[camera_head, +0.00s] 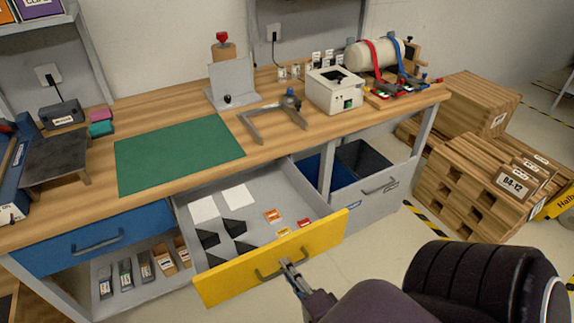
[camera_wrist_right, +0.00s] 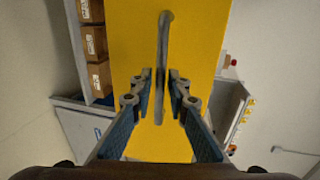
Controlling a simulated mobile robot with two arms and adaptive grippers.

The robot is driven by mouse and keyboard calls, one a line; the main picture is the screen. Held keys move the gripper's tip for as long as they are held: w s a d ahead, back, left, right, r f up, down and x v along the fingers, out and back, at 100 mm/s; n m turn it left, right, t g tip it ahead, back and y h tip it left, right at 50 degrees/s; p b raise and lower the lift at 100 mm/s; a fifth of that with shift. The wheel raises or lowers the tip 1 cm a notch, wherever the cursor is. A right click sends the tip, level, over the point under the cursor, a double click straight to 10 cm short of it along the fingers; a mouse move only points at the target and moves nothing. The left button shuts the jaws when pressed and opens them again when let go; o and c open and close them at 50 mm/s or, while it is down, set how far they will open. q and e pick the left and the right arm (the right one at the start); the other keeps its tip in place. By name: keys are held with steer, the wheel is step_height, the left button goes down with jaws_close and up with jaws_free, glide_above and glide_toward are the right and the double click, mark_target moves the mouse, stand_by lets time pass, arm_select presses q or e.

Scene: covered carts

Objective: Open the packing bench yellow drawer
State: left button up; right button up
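The yellow drawer (camera_head: 272,262) of the packing bench stands pulled well out, with its inside showing from above. Its grey bar handle (camera_head: 282,263) is on the yellow front. My right gripper (camera_head: 291,268) is at the handle. In the right wrist view, the handle (camera_wrist_right: 162,50) runs between the two fingers of the right gripper (camera_wrist_right: 161,84), with narrow yellow gaps on both sides, so the fingers look open around it. My left gripper is not in view.
The drawer holds white cards, black pieces and small orange and red packets. A closed blue drawer (camera_head: 98,240) is to its left, above a shelf of small boxes. A grey bin drawer (camera_head: 372,190) is to the right. Wooden pallets (camera_head: 455,190) stand on the floor at right.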

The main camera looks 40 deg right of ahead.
steer(key=v, duration=1.1)
steer(key=shift+s, duration=0.1)
